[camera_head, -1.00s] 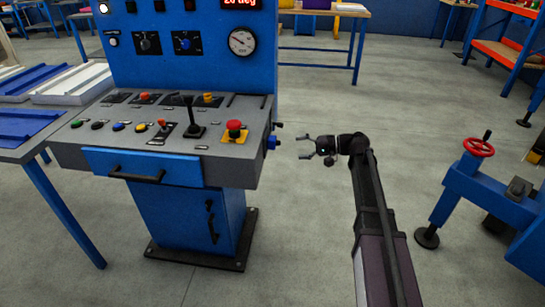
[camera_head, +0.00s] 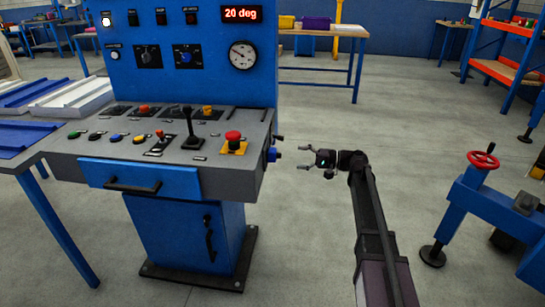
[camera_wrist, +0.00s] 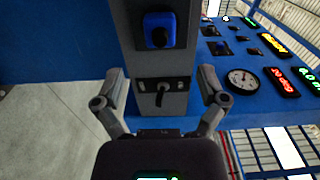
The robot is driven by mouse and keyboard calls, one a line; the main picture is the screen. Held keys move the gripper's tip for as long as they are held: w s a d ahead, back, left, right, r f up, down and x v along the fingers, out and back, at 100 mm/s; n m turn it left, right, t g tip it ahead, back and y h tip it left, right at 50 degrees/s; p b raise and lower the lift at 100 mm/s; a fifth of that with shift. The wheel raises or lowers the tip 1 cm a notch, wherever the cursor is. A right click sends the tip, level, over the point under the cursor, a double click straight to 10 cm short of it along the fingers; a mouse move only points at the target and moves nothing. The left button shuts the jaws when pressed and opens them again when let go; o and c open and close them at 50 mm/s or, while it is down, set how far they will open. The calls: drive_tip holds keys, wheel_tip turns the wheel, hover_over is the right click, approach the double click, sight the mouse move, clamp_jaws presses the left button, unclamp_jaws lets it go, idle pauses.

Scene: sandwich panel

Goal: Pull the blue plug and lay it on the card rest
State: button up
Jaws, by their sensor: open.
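The blue plug (camera_head: 272,155) sits on the right side face of the grey control console, below its top edge. In the wrist view the blue plug (camera_wrist: 158,30) shows near the top centre, beyond my fingertips. My gripper (camera_head: 304,158) is open and empty, to the right of the plug with a gap between them. In the wrist view my gripper (camera_wrist: 160,78) has its fingers spread to either side of the grey side face. A black lever (camera_wrist: 160,92) on a dark plate lies between them in that view. I cannot make out the card rest for certain.
The console top holds several buttons, a joystick (camera_head: 187,125) and a red emergency knob (camera_head: 233,138). A blue machine with a red handwheel (camera_head: 483,160) stands at the right. A blue-legged table (camera_head: 22,140) stands at the left.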

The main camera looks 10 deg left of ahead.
sight(276, 155)
drive_tip(key=shift+w+a, duration=0.15)
drive_tip(key=shift+a, duration=4.15)
clamp_jaws()
drive_tip(key=shift+d, duration=0.15)
drive_tip(key=shift+d, duration=0.85)
drive_tip(key=shift+d, duration=0.7)
drive_tip(key=shift+d, duration=0.7)
